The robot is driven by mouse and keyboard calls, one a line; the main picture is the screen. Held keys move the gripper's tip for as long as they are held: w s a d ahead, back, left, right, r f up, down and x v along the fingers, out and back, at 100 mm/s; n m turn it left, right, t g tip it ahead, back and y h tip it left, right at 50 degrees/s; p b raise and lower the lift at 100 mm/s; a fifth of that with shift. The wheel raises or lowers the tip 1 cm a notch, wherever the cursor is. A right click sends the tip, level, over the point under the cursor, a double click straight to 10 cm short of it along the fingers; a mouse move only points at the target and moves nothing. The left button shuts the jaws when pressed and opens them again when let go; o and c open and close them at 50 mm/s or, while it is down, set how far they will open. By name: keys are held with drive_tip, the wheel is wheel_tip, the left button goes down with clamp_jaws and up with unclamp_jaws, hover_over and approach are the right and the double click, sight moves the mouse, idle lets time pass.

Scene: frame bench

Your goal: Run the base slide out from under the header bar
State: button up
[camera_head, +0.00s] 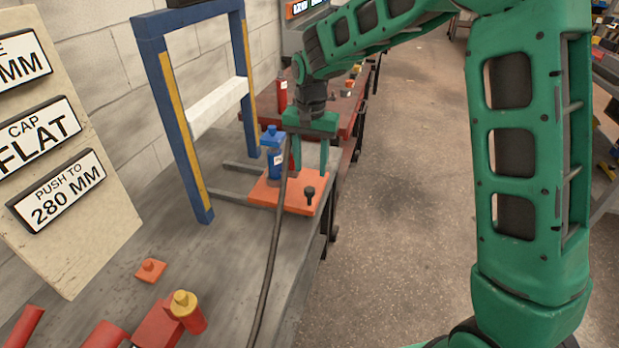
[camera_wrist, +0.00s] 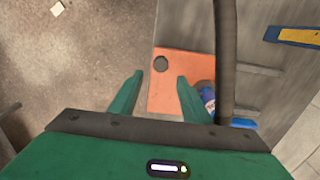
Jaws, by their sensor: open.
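The orange base slide (camera_head: 285,205) lies flat on the grey bench, on dark rails (camera_head: 231,199), to the right of the blue frame (camera_head: 181,125). A black knob (camera_head: 309,194) stands near its right end. A blue bottle-shaped part (camera_head: 272,160) with a pale label stands upright at its back left. The frame has a blue top beam and a white crossbar (camera_head: 218,105); I cannot tell which is the header bar. My gripper (camera_head: 310,172) is open and empty, above the slide near the knob. The wrist view shows the slide (camera_wrist: 180,95) and knob (camera_wrist: 161,64) beyond the fingertips (camera_wrist: 158,75).
A sign board (camera_head: 90,225) reads "PUSH TO 280 MM". A small orange block (camera_head: 150,270) and a yellow-topped red part (camera_head: 187,308) sit at the front. Open floor (camera_head: 400,230) lies right of the bench.

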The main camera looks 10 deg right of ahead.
wheel_tip(320, 180, up, 4)
drive_tip(key=shift+f, duration=0.1)
idle(0.4)
drive_tip(key=s+d+r, duration=0.3)
drive_tip(key=s+d, duration=0.4)
drive_tip(key=d, duration=0.3)
drive_tip(key=s+d+r, duration=0.2)
drive_tip(key=s+d, duration=0.5)
drive_tip(key=d, duration=0.3)
drive_tip(key=s+d+f, duration=0.1)
drive_tip(key=s+d, duration=0.1)
drive_tip(key=s, duration=0.5)
drive_tip(key=s+d+f, duration=0.1)
drive_tip(key=s+d, duration=0.2)
drive_tip(key=s, duration=0.5)
drive_tip(key=s+d+f+m, duration=0.1)
drive_tip(key=s+d, duration=0.2)
drive_tip(key=s, duration=0.4)
drive_tip(key=shift+s+d, duration=0.2)
drive_tip(key=shift+d, duration=0.05)
